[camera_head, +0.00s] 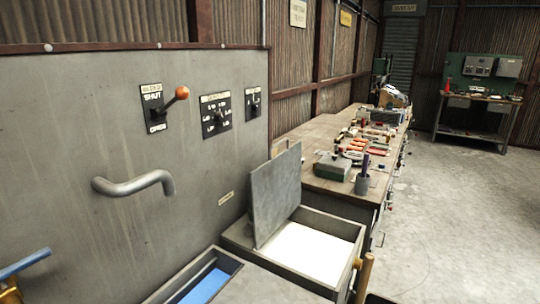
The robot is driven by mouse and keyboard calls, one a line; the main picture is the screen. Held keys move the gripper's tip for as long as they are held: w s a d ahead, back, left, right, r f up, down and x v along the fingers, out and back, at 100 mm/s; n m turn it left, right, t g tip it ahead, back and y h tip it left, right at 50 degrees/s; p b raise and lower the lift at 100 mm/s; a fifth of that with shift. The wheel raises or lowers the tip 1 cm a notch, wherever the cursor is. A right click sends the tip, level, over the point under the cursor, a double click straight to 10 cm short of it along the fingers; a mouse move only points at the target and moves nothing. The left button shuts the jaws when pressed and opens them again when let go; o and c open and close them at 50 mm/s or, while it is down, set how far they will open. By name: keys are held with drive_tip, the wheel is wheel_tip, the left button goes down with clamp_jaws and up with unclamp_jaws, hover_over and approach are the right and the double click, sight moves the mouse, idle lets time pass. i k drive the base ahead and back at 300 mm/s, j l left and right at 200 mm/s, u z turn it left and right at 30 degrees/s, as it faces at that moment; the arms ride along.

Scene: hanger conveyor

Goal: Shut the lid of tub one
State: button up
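A grey tub (348,231) with white contents stands beside the panel at the lower middle. Its flat grey lid (275,196) stands raised, nearly upright, along the tub's left side. A second, narrower tub (166,292) with blue contents is at the bottom edge, partly cut off; no lid shows on it. A small label (226,198) sits on the panel near the tubs, too small to read, so I cannot tell for sure which is tub one. My gripper is not in view.
The grey panel (75,130) at left carries a lever with an orange knob (181,93), dials and a bent metal handle (133,185). A blue bar (25,264) is at lower left. A cluttered workbench (320,180) stands behind the tub. Floor at right is clear.

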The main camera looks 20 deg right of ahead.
sight(276, 184)
drive_tip(key=i+l+z, duration=0.5)
drive_tip(key=i, duration=0.4)
drive_tip(key=l, duration=0.1)
